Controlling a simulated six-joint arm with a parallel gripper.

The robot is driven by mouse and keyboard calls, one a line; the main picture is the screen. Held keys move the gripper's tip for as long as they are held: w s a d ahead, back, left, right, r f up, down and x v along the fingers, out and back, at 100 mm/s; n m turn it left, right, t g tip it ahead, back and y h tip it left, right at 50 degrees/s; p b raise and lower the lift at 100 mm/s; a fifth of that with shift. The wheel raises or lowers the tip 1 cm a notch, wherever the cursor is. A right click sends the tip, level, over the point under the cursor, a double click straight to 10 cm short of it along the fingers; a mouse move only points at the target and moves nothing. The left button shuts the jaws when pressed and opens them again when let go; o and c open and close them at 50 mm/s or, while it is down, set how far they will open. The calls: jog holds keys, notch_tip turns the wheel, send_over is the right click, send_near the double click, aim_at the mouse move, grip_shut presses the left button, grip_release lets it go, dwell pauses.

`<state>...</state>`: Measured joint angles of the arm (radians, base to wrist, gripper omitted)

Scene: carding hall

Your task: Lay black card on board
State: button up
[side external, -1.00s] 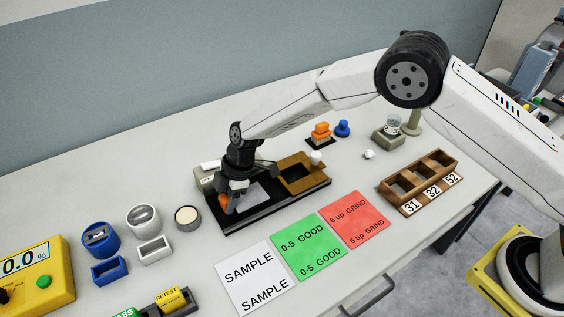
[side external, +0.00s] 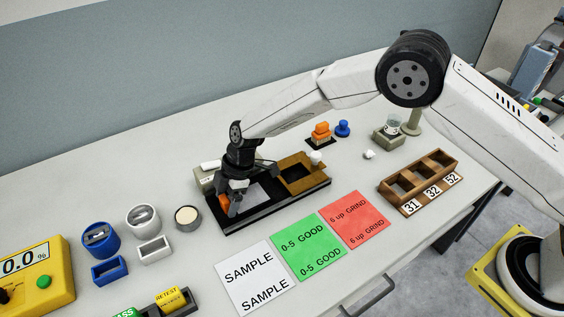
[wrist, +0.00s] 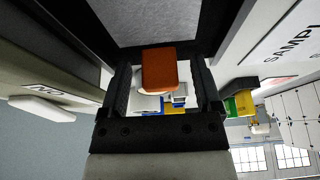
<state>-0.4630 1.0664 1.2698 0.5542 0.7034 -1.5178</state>
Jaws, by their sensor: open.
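A long black board (side external: 286,207) lies on the table below my gripper. At its left end is a dark-edged piece with a grey face (side external: 258,197), which looks like the black card; I cannot tell whether it rests flat on the board. The wrist view shows a speckled grey face (wrist: 165,22) with dark edges. An orange block-like grip (side external: 224,202) is at the card's left end. In the wrist view the orange grip (wrist: 159,70) stands between the two fingers of my gripper (wrist: 164,88), with gaps on both sides. My gripper is open and low over the board's left end.
A brown frame (side external: 284,173) with an opening fills the board's right part. A grey box (side external: 205,178) stands close behind my gripper. SAMPLE (side external: 254,279), green (side external: 307,249) and red (side external: 355,220) sheets lie in front. A round tin (side external: 187,218) stands at left.

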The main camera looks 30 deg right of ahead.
aim_at(246, 199)
jog(key=v, duration=1.2)
dwell(0.5)
jog(key=s+d+m+t+h, duration=0.1)
jog(key=s+d+m+h, duration=0.1)
jog(key=s+d+m, duration=0.7)
jog(key=s+d+r+m+t+h, duration=0.1)
jog(key=s+d+m+h, duration=0.1)
jog(key=s+d+m, duration=0.7)
jog(key=s+d, duration=0.4)
jog(key=d, duration=0.5)
jog(key=shift+r+t, duration=0.25)
jog(key=shift+t, duration=0.05)
